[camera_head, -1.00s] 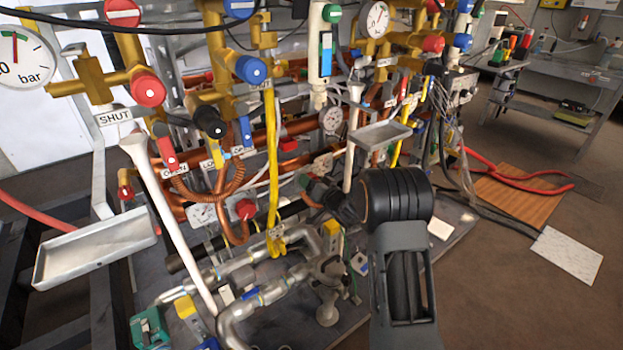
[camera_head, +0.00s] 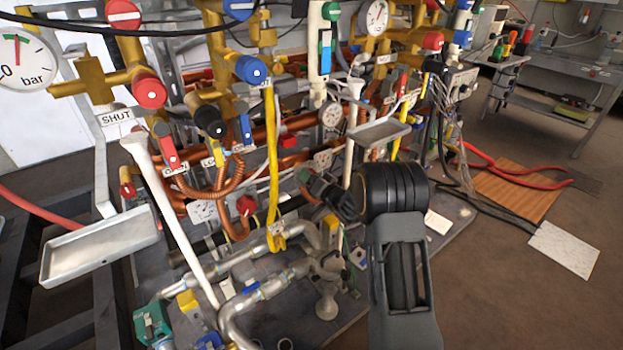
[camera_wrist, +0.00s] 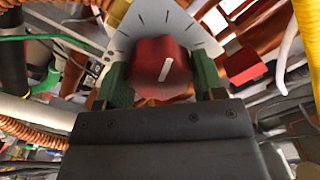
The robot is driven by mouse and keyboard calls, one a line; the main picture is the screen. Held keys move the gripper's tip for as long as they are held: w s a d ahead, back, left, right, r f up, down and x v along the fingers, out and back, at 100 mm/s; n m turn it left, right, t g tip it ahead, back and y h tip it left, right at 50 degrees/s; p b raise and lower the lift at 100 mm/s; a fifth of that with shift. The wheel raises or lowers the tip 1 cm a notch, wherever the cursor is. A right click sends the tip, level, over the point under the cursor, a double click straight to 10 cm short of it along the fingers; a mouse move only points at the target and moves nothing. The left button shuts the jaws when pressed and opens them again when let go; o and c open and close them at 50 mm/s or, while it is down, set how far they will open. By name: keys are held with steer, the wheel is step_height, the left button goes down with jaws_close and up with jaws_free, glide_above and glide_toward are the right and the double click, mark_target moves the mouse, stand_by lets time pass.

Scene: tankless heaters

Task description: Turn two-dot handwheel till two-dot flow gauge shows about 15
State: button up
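In the wrist view a red handwheel (camera_wrist: 160,68) with a white pointer line sits in front of a pale grey dial plate (camera_wrist: 193,25) with black tick marks. My gripper (camera_wrist: 162,82) has one green finger on each side of this handwheel, and both appear to touch it. In the head view my gripper (camera_head: 332,192) reaches left into the pipework, and the handwheel it holds is hidden there.
Copper pipes, coloured valves and a hanging yellow hose (camera_head: 272,165) crowd the space around my gripper. A metal tray (camera_head: 382,134) juts out above it. A large bar gauge (camera_head: 22,60) is at upper left.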

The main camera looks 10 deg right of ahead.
steer(key=o, duration=0.4)
steer(key=shift+s, duration=0.1)
steer(key=p+v, duration=0.1)
steer(key=v, duration=1.2)
steer(key=shift+s+p, duration=0.3)
steer(key=shift+p, duration=0.1)
steer(key=shift+d, duration=0.1)
